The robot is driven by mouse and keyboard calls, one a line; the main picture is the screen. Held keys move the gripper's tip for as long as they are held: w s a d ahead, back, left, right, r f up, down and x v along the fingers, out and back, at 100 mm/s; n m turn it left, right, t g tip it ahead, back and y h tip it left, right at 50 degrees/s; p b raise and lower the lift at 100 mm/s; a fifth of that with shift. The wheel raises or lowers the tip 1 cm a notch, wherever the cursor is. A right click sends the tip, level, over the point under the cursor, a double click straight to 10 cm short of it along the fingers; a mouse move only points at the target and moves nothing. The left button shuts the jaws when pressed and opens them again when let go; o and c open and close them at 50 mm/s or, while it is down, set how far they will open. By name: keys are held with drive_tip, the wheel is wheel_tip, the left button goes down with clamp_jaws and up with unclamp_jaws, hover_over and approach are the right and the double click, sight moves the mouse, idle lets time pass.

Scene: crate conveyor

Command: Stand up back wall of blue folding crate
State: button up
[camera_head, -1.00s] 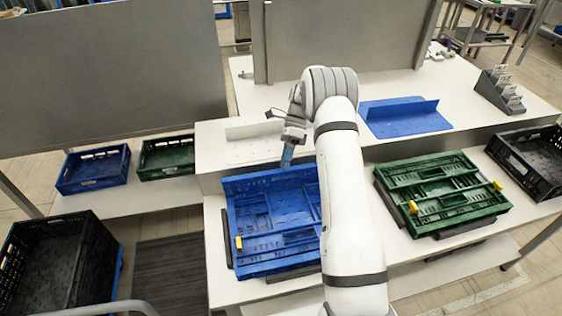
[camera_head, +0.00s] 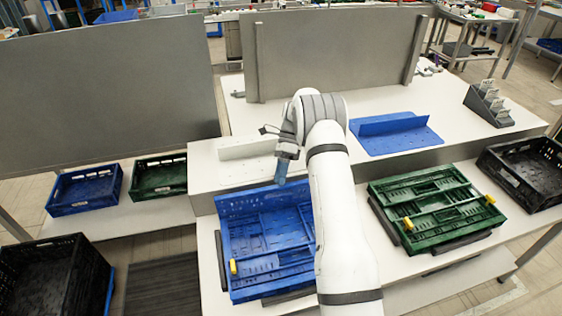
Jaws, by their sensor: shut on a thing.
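The blue folding crate (camera_head: 237,292) lies on the white table in front of me, its other walls folded flat inside. Its back wall (camera_head: 238,205) is raised along the far side and looks steep; whether it is fully upright I cannot tell. My gripper (camera_head: 281,180) points down at the top edge of this wall, right of its middle, and is shut on it. The exact contact is too small to see. My arm hides the crate's right side. A yellow clip (camera_head: 233,267) shows at the crate's front left.
A folded green crate (camera_head: 378,195) with yellow clips lies to the right, a black crate (camera_head: 510,180) beyond it. A blue L-shaped panel (camera_head: 385,143) rests on the raised shelf behind. Small blue (camera_head: 60,209) and green (camera_head: 137,191) crates stand left; a large black crate (camera_head: 45,280) is front left.

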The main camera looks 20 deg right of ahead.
drive_tip(key=shift+w+d+r, duration=0.1)
drive_tip(key=shift+w+d, duration=0.1)
drive_tip(key=shift+w, duration=0.4)
drive_tip(key=shift+w+d+r, duration=0.1)
drive_tip(key=shift+w+d, duration=0.05)
drive_tip(key=shift+w, duration=0.4)
drive_tip(key=shift+w+d+p, duration=0.3)
drive_tip(key=shift+w+d, duration=0.1)
drive_tip(key=shift+w, duration=0.4)
drive_tip(key=shift+w+d+r+p, duration=0.1)
drive_tip(key=shift+w+d+r, duration=0.15)
drive_tip(key=shift+w, duration=0.2)
drive_tip(key=shift+w+d+r+p, duration=0.1)
drive_tip(key=shift+w+r+p, duration=0.1)
drive_tip(key=shift+w, duration=0.3)
drive_tip(key=shift+w+d+r+p, duration=0.1)
drive_tip(key=shift+w+d+r, duration=0.15)
drive_tip(key=shift+w, duration=0.2)
drive_tip(key=shift+r, duration=0.15)
wheel_tip(320, 180, up, 10)
drive_tip(key=p, duration=0.3)
